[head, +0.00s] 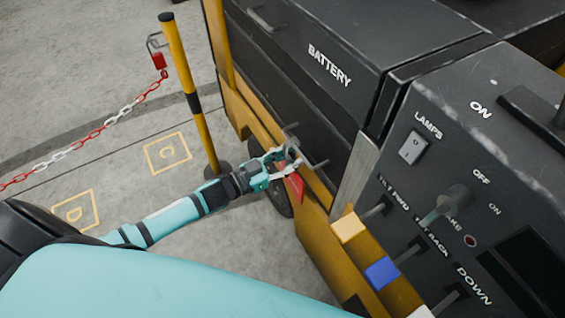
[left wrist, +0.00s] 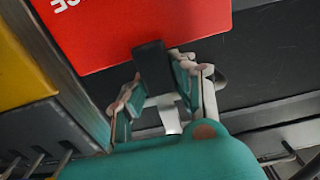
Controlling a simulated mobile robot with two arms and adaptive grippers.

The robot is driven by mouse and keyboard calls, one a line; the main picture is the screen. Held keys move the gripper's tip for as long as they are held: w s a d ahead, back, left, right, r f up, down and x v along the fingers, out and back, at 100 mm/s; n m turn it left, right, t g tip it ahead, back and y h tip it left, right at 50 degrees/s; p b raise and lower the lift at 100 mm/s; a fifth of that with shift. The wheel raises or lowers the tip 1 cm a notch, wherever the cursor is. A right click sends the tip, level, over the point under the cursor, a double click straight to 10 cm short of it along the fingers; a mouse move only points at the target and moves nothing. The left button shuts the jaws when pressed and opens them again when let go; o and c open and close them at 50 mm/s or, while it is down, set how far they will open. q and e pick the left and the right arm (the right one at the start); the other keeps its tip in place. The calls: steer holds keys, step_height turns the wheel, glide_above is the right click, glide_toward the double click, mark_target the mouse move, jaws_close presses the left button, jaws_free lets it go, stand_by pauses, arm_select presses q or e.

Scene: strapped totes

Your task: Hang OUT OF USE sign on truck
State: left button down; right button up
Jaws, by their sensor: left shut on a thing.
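The red sign (head: 294,188) hangs at my left gripper (head: 284,160), in front of the truck's yellow lower side. In the left wrist view the red sign (left wrist: 130,28) fills the top, with part of white lettering showing. There my left gripper (left wrist: 158,82) is shut on a dark tab (left wrist: 150,62) at the sign's edge. The truck (head: 310,75) is dark with a BATTERY panel. A thin metal bracket (head: 318,164) sticks out from its side right by the gripper. I cannot tell whether the sign touches it. My right gripper is not in view.
A yellow and black post (head: 182,85) with a red-and-white chain (head: 95,133) stands left of the truck. The control panel (head: 450,170) with switches and coloured levers (head: 382,272) is at the right. Floor squares marked C (head: 168,153) and D lie at the left.

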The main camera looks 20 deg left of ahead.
arm_select(q)
steer(key=shift+x, duration=0.8)
steer(key=shift+d+f+b, duration=0.1)
steer(key=shift+f+b, duration=0.6)
steer(key=shift+b, duration=0.1)
steer(key=shift+f+b, duration=0.5)
steer(key=shift+f, duration=0.25)
